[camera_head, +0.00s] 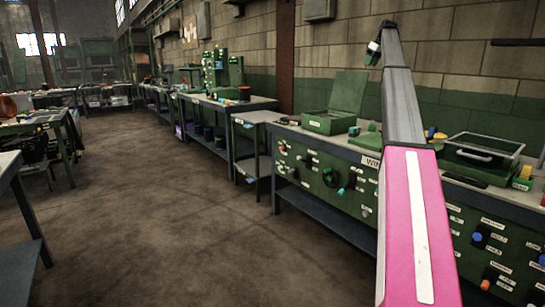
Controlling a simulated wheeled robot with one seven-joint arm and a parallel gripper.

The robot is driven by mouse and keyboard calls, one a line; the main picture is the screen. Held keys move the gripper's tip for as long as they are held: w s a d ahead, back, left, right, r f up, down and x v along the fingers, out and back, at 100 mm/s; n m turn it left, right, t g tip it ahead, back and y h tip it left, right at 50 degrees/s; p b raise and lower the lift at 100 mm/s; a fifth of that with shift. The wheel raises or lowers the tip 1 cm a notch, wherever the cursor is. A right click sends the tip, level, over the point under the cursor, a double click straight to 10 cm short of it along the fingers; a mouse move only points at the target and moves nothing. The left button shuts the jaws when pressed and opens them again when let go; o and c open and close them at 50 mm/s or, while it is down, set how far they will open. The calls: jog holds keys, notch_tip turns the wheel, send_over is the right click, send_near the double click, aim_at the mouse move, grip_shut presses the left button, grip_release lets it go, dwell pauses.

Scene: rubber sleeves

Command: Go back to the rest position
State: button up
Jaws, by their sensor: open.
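My arm reaches up from the lower right in the head view, with a pink lower link and grey upper segments. My gripper (373,53) is a small dark shape at the far top end of the arm, high in front of the block wall. It hangs above and beyond the green bench and touches nothing that I can see. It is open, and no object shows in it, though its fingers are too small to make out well.
A green bench (358,151) with knobs stands along the right, partly behind my arm. More benches (228,103) line the wall; tables (32,125) stand left. The concrete floor (150,200) between is clear.

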jog(key=s+a+f+m+g, duration=0.1)
jog(key=s+a+f, duration=0.55)
jog(key=f, duration=0.95)
jog(key=s+a+f+m+h, duration=0.15)
jog(key=s+a+f, duration=0.5)
jog(key=f, duration=0.85)
jog(key=s+a+f+m+g, duration=0.1)
jog(key=s+a+f, duration=0.5)
jog(key=f, duration=1)
jog(key=s+a+f+m, duration=0.1)
jog(key=s+a+f, duration=0.3)
jog(key=s+f, duration=0.55)
jog(key=s+a+f+m, duration=0.1)
jog(key=s+a+f, duration=0.3)
jog(key=s+f, duration=0.55)
jog(key=s+a+f, duration=0.1)
jog(key=s+f, duration=0.1)
jog(key=s, duration=0.6)
jog(key=s+a+f+m+g+h, duration=0.1)
jog(key=s+a+f, duration=0.1)
jog(key=s, duration=0.6)
jog(key=s+a+f+h, duration=0.1)
jog(key=s+f, duration=0.2)
jog(key=s, duration=0.5)
jog(key=shift+a+f, duration=0.35)
jog(key=shift+f, duration=0.05)
